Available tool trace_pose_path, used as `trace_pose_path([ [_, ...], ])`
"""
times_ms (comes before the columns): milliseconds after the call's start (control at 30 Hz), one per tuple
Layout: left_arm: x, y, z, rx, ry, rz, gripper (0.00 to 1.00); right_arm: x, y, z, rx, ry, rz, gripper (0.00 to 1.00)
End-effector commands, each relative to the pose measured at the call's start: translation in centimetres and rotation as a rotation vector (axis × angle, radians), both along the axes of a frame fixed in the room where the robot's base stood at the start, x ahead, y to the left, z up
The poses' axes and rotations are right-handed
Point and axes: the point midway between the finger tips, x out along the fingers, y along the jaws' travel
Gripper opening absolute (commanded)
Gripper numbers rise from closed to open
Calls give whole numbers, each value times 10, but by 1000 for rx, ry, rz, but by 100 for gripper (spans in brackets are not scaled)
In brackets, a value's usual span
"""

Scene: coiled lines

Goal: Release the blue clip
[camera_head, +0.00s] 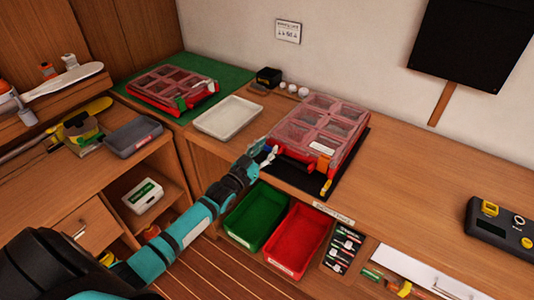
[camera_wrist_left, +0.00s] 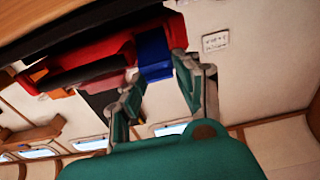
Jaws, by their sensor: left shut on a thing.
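The red organizer case (camera_head: 349,155) with a clear, compartmented lid lies closed on a black mat (camera_head: 312,188) on the bench. My left gripper (camera_head: 264,155) is at the case's front left corner, where a small blue part shows. In the left wrist view the blue clip (camera_wrist_left: 154,55) sits at the end of the red case edge (camera_wrist_left: 95,48). My left gripper (camera_wrist_left: 158,78) has its fingers either side of the clip and is shut on it. An orange clip (camera_head: 323,163) is on the case's front right. My right gripper is out of view.
A cream tray (camera_head: 228,118) and a second red case (camera_head: 140,97) on a green mat are to the left. Green (camera_head: 257,216) and red (camera_head: 300,240) bins are below the bench front. The bench right of the case is mostly clear.

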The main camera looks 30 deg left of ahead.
Motion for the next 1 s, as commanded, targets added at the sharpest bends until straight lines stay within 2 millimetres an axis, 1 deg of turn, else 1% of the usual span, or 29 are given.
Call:
trace_pose_path([
  [233,0,-1,0,-3,2,0,0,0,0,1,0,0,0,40],
  [267,0,-1,0,-3,2,0,35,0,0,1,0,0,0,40],
  [400,0,-1,0,-2,2,0,52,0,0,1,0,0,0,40],
  [667,-1,0,0,-1,3,0,52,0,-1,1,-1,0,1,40],
  [767,-7,0,-1,-1,3,-1,52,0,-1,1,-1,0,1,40],
  [867,-22,1,-2,-1,5,0,52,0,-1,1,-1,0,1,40],
  [1000,-52,3,-4,-1,5,-1,52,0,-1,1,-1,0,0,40],
])
